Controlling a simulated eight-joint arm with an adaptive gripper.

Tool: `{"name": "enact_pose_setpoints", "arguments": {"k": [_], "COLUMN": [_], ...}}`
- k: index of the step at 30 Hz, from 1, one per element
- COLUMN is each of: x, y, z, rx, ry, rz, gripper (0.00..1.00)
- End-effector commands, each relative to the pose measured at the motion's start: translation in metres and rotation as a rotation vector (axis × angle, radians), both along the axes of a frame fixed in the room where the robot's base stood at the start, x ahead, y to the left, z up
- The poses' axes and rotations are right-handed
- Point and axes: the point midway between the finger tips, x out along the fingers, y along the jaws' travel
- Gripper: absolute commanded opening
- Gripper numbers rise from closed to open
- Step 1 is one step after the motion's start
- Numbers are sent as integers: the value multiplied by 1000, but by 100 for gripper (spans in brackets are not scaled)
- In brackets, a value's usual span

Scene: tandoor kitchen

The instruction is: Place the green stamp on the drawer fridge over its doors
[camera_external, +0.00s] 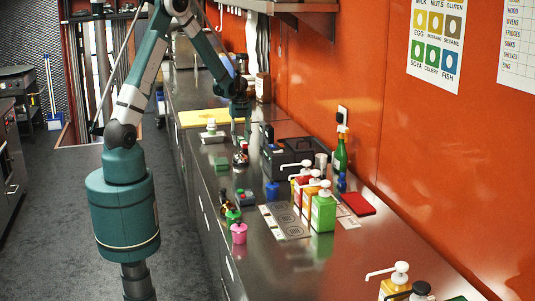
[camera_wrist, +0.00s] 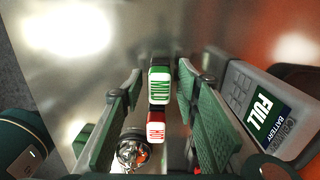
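A small block with a green face reading MILD (camera_wrist: 160,85), apparently the green stamp, shows in the wrist view. A red-faced block reading HOT (camera_wrist: 156,128) is close below it in the picture. My gripper (camera_wrist: 167,85) is open, its two green pads either side of the green block with gaps on both sides. In the external view my gripper (camera_external: 241,125) points down over the far part of the steel counter (camera_external: 285,262), and the stamps under it are too small to tell apart. Which part of this counter is the drawer fridge I cannot tell.
A grey device labelled FULL BATTERY (camera_wrist: 264,112) lies close right of my fingers. A round metal piece (camera_wrist: 131,150) is near the left pad. A black case (camera_external: 288,158), pump bottles (camera_external: 323,212) and a pink pot (camera_external: 239,233) stand nearer; the near counter is largely clear.

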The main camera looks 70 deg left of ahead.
Motion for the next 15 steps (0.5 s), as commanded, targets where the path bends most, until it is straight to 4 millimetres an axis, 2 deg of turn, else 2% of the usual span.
{"name": "enact_pose_setpoints", "arguments": {"k": [15], "x": [0], "y": [0], "z": [71], "rx": [0], "ry": [0], "rz": [0], "gripper": [32]}}
